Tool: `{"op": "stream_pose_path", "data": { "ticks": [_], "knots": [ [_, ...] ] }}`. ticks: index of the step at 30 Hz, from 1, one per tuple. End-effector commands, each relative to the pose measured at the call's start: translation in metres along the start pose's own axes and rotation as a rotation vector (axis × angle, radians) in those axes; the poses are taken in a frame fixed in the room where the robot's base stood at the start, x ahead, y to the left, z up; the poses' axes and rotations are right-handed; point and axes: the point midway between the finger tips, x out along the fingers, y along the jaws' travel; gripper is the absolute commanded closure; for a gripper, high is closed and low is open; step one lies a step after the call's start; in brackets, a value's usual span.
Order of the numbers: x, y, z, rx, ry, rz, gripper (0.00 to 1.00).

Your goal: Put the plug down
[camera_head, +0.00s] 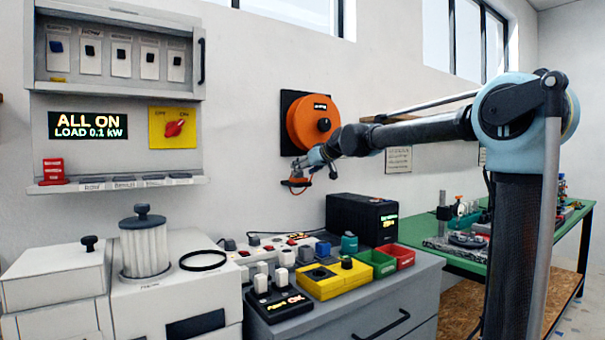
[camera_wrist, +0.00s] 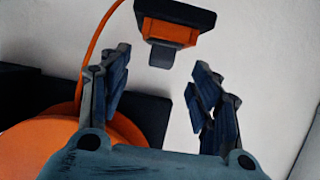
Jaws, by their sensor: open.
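The plug (camera_wrist: 175,28) is a dark block with an orange body and a grey end. It shows at the top of the wrist view, beyond and between my fingertips, with clear space between it and both fingers. An orange cable (camera_wrist: 92,45) runs beside it. In the head view the plug (camera_head: 297,183) is small, just below my gripper (camera_head: 316,168), in front of the white wall. My gripper (camera_wrist: 160,85) is open, its two fingers spread with nothing between them. What supports the plug, if anything, I cannot tell.
The orange cable reel (camera_head: 310,122) is on the wall beside my gripper. Below stand a black box (camera_head: 362,218), a yellow unit (camera_head: 333,279), green and red bins (camera_head: 378,263) and several small devices on the grey cabinet (camera_head: 395,300). A green workbench (camera_head: 450,258) is at right.

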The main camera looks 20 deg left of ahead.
Motion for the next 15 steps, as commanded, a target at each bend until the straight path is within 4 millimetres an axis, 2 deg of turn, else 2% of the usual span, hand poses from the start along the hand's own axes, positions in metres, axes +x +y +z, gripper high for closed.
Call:
{"op": "stream_pose_path", "data": {
  "ticks": [9,15],
  "knots": [
    [-0.052,0.001,0.000,0.001,0.000,0.001,0.43],
    [-0.080,0.000,0.000,0.001,0.000,0.001,0.43]
  ]
}}
